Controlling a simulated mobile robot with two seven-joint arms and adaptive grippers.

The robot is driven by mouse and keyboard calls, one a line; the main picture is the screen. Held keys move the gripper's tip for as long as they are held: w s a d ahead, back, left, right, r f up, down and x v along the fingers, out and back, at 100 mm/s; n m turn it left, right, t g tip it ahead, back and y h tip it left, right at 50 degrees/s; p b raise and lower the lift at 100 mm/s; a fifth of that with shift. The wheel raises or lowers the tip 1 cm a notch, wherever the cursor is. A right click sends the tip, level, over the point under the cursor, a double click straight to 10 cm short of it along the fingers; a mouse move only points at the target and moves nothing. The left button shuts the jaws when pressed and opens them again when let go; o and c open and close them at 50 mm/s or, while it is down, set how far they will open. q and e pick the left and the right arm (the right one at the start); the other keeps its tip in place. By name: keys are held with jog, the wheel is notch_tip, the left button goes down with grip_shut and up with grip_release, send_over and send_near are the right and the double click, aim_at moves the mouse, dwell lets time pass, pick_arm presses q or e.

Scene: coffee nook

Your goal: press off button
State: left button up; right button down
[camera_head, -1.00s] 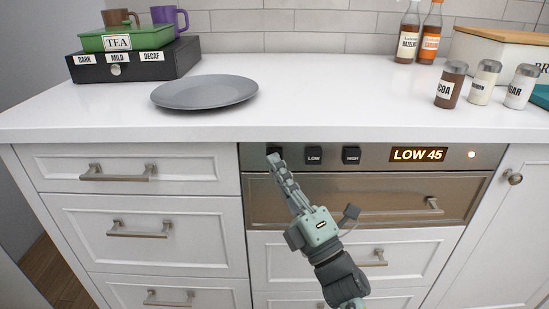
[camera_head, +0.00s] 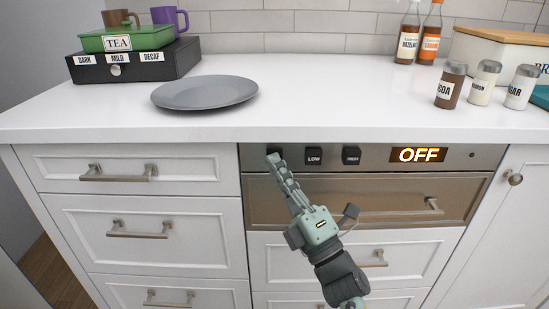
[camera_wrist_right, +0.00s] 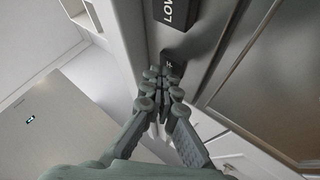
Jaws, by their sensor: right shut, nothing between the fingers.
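The off button (camera_head: 274,151) is a dark square key at the left end of the warming drawer's control panel (camera_head: 376,157), mostly hidden behind my fingertips. In the right wrist view the off button (camera_wrist_right: 173,58) shows just past the fingertips, with the letter F visible. My right gripper (camera_head: 275,160) is shut and empty, its tips at the button and seemingly touching it. It also shows shut in the right wrist view (camera_wrist_right: 162,80). The display (camera_head: 418,155) reads OFF, and the small lamp (camera_head: 472,155) to its right is dark. My left gripper is not in view.
The LOW button (camera_head: 314,156) and HIGH button (camera_head: 351,156) sit right of the off button. The drawer front (camera_head: 350,200) with its handle lies below. The white counter edge (camera_head: 250,133) overhangs just above. A grey plate (camera_head: 204,92) rests on the counter.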

jog(key=shift+s, duration=1.05)
jog(key=s, duration=0.5)
